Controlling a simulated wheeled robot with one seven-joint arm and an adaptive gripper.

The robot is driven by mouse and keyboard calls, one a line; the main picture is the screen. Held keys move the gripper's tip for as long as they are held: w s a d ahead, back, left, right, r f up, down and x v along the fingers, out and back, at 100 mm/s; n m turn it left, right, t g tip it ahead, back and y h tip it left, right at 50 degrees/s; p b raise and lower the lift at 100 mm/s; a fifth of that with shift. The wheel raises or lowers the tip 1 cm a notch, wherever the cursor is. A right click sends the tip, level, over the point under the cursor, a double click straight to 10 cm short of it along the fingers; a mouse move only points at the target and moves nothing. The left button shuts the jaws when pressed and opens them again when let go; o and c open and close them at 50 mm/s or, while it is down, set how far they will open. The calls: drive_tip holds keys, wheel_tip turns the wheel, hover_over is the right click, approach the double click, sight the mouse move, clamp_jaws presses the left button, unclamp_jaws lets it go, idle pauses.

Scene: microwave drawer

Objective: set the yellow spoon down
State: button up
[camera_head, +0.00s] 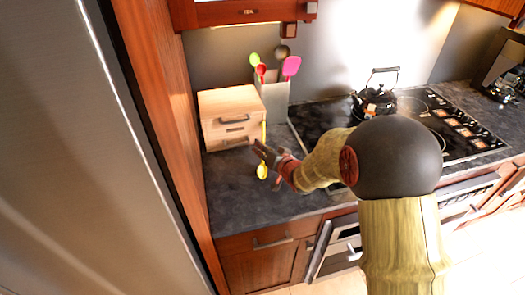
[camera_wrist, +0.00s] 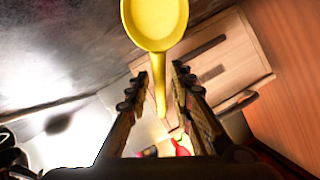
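The yellow spoon (camera_wrist: 155,20) shows large in the wrist view, its bowl at the top edge and its handle running down between my fingertips. In the head view the spoon (camera_head: 262,170) has its bowl low and its handle pointing up, in front of the wooden drawer box. My gripper (camera_wrist: 160,82) is open around the handle, with a visible gap on each side. In the head view my gripper (camera_head: 262,152) is beside the handle, above the counter (camera_head: 235,185). I cannot tell whether the bowl touches the counter.
The wooden drawer box (camera_head: 232,112) stands behind the spoon. A utensil holder (camera_head: 275,102) with several colourful tools stands next to it. A black kettle (camera_head: 375,103) stands on the cooktop (camera_head: 320,117) to the right. Dark counter is clear at the front left.

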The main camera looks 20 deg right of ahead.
clamp_jaws()
drive_tip(key=shift+r, duration=0.1)
idle(0.4)
